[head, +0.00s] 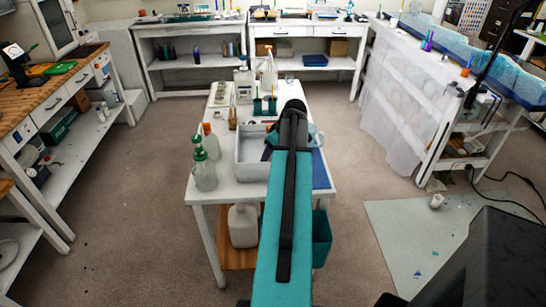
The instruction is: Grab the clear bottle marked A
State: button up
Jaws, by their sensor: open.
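No letter A can be read on any bottle at this size. Two clear bottles with green tops, one in front (205,172) and one just behind (197,149), stand at the left edge of the white table (228,188). A bottle with an orange cap (212,142) stands behind them. Two pale jugs, a left one (243,86) and a right one (268,74), stand at the table's far end. My teal arm reaches over the right half of the table. My gripper is hidden behind it, and its fingers do not show.
A grey tub (252,170) sits mid-table, partly behind my arm. A small amber bottle (232,116) and a green holder (265,106) stand farther back. A white jug (242,226) is on the lower shelf. Open carpet lies left of the table; a mat (400,235) lies right.

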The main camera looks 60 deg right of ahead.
jog(key=shift+p+x, duration=0.4)
jog(key=shift+x, duration=1.2)
jog(key=shift+s, duration=0.1)
jog(key=shift+c, duration=0.3)
jog(key=c, duration=1.4)
jog(key=shift+o, duration=0.2)
jog(key=shift+r+b, duration=1.1)
jog(key=shift+r, duration=3.9)
